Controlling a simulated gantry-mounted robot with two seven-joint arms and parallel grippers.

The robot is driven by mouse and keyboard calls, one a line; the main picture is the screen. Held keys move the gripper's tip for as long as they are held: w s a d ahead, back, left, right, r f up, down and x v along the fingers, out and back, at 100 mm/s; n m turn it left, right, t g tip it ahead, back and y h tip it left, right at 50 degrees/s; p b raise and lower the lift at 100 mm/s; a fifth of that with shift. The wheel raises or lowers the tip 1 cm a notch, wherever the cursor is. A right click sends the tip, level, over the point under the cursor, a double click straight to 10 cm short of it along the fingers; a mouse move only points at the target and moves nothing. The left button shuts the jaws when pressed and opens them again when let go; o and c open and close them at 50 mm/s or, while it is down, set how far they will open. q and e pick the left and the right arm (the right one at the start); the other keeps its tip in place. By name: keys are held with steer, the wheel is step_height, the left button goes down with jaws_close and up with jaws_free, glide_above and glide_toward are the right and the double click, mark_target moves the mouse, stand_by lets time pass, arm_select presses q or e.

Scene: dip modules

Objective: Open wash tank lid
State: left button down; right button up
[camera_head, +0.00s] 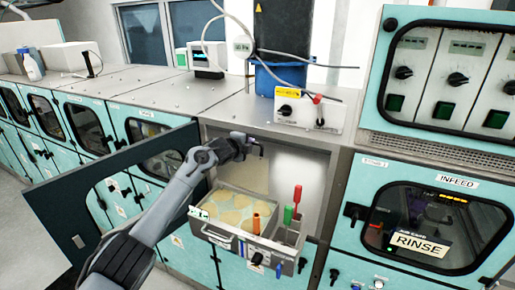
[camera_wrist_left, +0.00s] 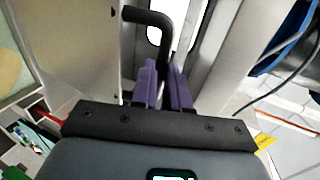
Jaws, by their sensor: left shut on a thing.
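My left gripper (camera_head: 252,147) is above the open bay, at the top back of it. In the left wrist view its purple fingers (camera_wrist_left: 166,88) are closed together on the end of a black bent handle (camera_wrist_left: 155,20). I cannot tell from the head view what the handle is fixed to. Below stands a metal tank (camera_head: 240,236) with pale yellow round pieces (camera_head: 238,205) in liquid. No lid covers its top. My left forearm crosses in front of the bay's left side. My right gripper is not in view.
Red (camera_head: 297,194), green (camera_head: 288,213) and orange (camera_head: 256,223) handles stand up at the tank's right. A closed RINSE unit (camera_head: 420,228) is at the right. A small control box (camera_head: 308,112) sits on the counter above.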

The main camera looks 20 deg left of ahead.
arm_select(q)
steer(key=shift+w+d+r, duration=0.1)
steer(key=shift+w+r, duration=0.2)
steer(key=shift+r, duration=0.45)
steer(key=c, duration=1.1)
jaws_free()
steer(key=shift+d, duration=0.1)
